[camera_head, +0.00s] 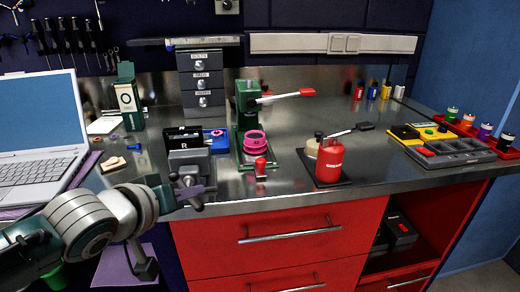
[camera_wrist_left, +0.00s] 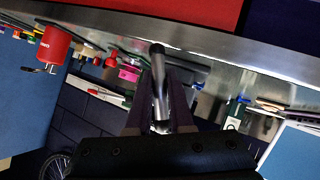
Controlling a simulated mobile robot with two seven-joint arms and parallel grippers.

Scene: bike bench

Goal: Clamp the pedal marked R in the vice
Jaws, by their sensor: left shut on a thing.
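The black pedal marked R (camera_head: 183,142) sits upright at the top of the grey vice (camera_head: 190,163), near the bench's front edge. I cannot tell whether the vice jaws press on it. My left gripper (camera_head: 188,187) is at the front of the vice, below the pedal. It is shut on the vice handle, a metal bar (camera_wrist_left: 157,70) that shows between the fingers in the left wrist view. The gripper hides part of the handle. My right gripper is in neither view.
A green press (camera_head: 247,112) with pink rings (camera_head: 256,145) stands right of the vice. A red canister (camera_head: 329,162) stands further right. A laptop (camera_head: 40,130) is at the left, with small parts between it and the vice. Red drawers (camera_head: 270,238) are below the bench edge.

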